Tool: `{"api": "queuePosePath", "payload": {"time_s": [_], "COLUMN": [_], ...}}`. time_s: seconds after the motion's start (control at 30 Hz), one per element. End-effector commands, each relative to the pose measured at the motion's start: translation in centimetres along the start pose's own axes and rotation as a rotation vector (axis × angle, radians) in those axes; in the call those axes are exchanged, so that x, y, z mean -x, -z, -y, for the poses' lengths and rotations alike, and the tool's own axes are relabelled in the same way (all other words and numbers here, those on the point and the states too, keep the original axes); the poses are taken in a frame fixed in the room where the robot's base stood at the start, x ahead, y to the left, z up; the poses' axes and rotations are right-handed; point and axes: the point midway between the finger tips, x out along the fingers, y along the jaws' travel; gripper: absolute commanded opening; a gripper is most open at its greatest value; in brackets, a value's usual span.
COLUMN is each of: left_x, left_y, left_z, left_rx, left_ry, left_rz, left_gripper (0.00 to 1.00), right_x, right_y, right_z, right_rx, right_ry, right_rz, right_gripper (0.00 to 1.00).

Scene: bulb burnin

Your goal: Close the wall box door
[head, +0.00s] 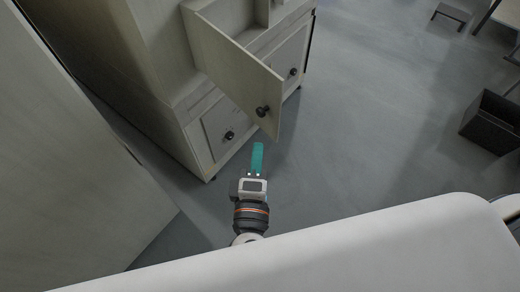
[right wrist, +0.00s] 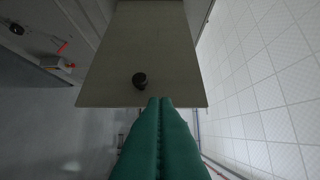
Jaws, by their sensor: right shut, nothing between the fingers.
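A pale cabinet door (head: 233,67) with a dark round knob (head: 263,111) stands swung open from the cabinet in the head view. In the right wrist view the door (right wrist: 145,45) fills the upper middle, with its knob (right wrist: 140,80) near the lower edge. My right gripper (head: 258,147) has green fingers held together, empty, just below the door's free corner in the head view. In the right wrist view the fingertips (right wrist: 160,101) overlap the door's lower edge beside the knob; I cannot tell whether they touch it. My left gripper is not in view.
The cabinet (head: 185,84) has lower doors with knobs (head: 229,135) and an open compartment behind the swung door. A large pale panel (head: 65,170) stands at the left. A dark open bin (head: 492,122) and a small stool (head: 452,13) are at the right. Floor between is clear.

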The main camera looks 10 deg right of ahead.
Motion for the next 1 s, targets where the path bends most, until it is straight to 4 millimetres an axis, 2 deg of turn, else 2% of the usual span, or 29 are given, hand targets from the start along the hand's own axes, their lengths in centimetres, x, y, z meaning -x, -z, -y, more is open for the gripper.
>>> {"api": "queuePosePath", "payload": {"time_s": [0.1,0.33,0.4,0.6,1.0], "left_x": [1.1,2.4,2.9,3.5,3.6], "left_y": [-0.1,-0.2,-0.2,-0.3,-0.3], "left_z": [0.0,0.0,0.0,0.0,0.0], "left_rx": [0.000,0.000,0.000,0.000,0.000], "left_ry": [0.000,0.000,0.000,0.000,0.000], "left_rz": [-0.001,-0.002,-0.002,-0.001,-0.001], "left_gripper": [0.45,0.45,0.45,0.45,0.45], "right_x": [-2.7,-7.5,-8.4,-9.8,-10.1], "right_y": [0.0,0.0,1.0,2.5,2.8], "right_z": [0.5,0.3,0.3,0.1,-0.1], "right_rx": [0.000,0.000,0.005,0.001,-0.001], "right_ry": [0.005,0.002,0.001,-0.003,-0.003], "right_rz": [-0.001,-0.001,-0.001,0.001,0.000], "right_gripper": [0.00,0.00,0.00,0.00,0.00]}}
